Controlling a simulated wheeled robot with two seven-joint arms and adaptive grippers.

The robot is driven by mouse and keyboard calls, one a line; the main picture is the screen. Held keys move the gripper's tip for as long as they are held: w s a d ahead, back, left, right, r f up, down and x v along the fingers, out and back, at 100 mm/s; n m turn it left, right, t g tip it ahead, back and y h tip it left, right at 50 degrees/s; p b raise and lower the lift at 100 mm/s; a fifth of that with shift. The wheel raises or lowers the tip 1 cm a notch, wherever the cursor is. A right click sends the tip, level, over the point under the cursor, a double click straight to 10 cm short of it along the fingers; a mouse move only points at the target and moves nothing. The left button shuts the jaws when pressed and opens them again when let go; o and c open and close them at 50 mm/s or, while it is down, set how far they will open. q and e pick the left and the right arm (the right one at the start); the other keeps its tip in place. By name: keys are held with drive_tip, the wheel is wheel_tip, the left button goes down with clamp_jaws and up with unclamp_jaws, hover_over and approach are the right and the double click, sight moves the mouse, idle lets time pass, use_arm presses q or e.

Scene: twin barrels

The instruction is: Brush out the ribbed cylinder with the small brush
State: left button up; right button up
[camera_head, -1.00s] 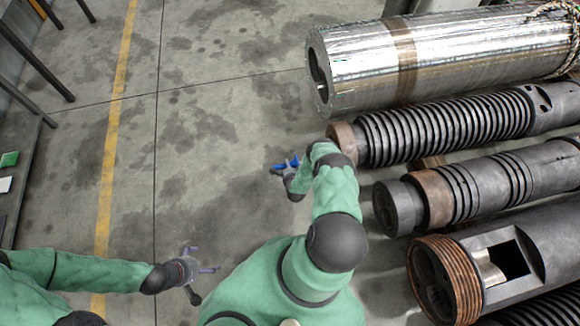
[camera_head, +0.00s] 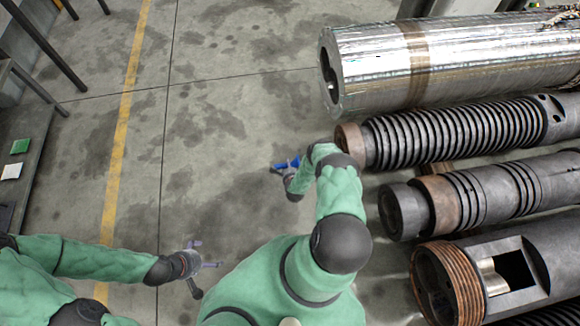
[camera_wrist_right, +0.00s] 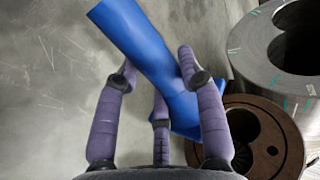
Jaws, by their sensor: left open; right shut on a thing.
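The ribbed cylinder (camera_head: 455,132) lies on its side at the right in the head view, below the big silver cylinder. Its near end has a copper-brown collar (camera_head: 351,146); in the right wrist view that end (camera_wrist_right: 290,146) shows a dark opening at lower right. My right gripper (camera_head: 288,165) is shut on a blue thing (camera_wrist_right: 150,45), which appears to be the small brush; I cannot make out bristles. It is held left of the ribbed cylinder's end, apart from it in the head view. My left gripper (camera_head: 205,262) is open and empty over the floor at lower left.
The silver cylinder (camera_head: 470,60) lies above the ribbed one. Two more dark cylinders (camera_head: 400,212) (camera_head: 520,262) lie below it, close to my right arm. A bench (camera_head: 30,185) with a green and a white thing stands far left. The floor between is clear.

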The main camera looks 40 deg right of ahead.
drive_tip(key=shift+w+a, duration=0.4)
drive_tip(key=shift+a, duration=0.3)
drive_tip(key=shift+w+a, duration=0.4)
drive_tip(key=shift+a, duration=0.25)
drive_tip(key=shift+d, duration=0.1)
drive_tip(key=shift+s+d, duration=0.55)
drive_tip(key=shift+d, duration=0.3)
drive_tip(key=shift+s+d, duration=0.5)
drive_tip(key=shift+d, duration=0.45)
drive_tip(key=shift+s+d, duration=0.5)
drive_tip(key=shift+d, duration=0.3)
drive_tip(key=shift+s+d, duration=0.5)
drive_tip(key=shift+d, duration=0.35)
